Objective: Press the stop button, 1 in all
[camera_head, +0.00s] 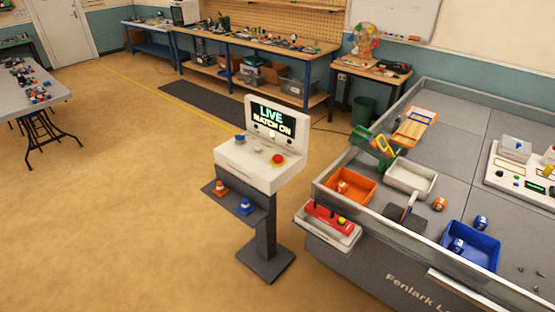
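A white console (262,168) on a dark pedestal stands near the middle of the head view. Its upright screen (272,119) reads "LIVE MATCH ON". On its sloped top are a red round button (277,160), a blue button (240,138) and a pale one between them. The red button looks like the stop button, but I cannot read any label on it. Neither of my grippers is in view.
A walled grey field table (460,128) fills the right, holding an orange tray (349,187), a white tray (410,178) and a blue tray (470,246). The floor left of the console is clear.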

